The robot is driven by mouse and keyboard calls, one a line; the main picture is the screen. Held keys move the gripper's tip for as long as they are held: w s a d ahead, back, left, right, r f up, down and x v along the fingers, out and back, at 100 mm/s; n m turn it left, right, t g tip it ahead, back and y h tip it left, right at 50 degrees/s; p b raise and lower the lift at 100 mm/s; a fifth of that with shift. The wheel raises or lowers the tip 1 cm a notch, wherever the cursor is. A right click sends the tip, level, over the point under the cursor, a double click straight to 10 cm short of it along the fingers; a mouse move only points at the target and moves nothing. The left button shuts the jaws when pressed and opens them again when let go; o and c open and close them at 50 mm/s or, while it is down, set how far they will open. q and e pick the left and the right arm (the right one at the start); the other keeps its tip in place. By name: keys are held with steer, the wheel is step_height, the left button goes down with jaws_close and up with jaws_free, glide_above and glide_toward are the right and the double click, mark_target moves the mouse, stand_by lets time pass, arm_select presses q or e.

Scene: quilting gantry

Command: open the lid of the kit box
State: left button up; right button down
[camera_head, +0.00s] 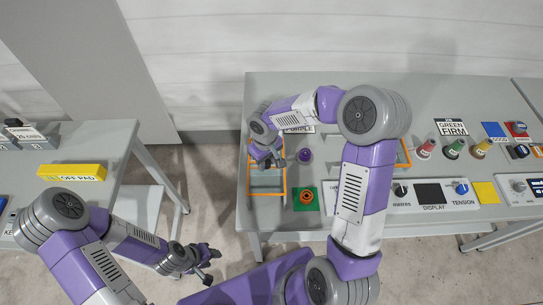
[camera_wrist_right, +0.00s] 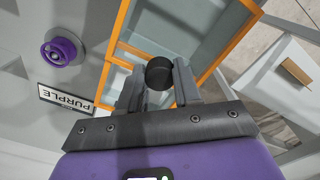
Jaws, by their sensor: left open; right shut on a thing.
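The kit box seems to be the orange-edged grey box (camera_head: 267,194) at the left end of the table, also in the right wrist view (camera_wrist_right: 231,64). My right arm hides part of it, and I cannot tell how far the lid is raised. A round black knob (camera_wrist_right: 158,72) sits between the fingers of my right gripper (camera_wrist_right: 158,88), which is shut on it; I take it as the lid's knob. In the head view my right gripper (camera_head: 268,158) is over the box. My left gripper (camera_head: 210,266) is open and empty, low over the floor left of the table.
A purple knob (camera_head: 305,155) and a green pad with an orange ring (camera_head: 306,196) are right of the box. Another orange edge (camera_head: 404,152) shows beyond my right arm. Several coloured bottles (camera_head: 453,148) stand farther right. A side table with a yellow block (camera_head: 72,172) is at left.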

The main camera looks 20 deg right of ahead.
steer(key=c, duration=0.8)
jaws_free()
step_height(320, 180, up, 8)
steer(key=shift+f+p, duration=0.2)
steer(key=shift+p, duration=0.6)
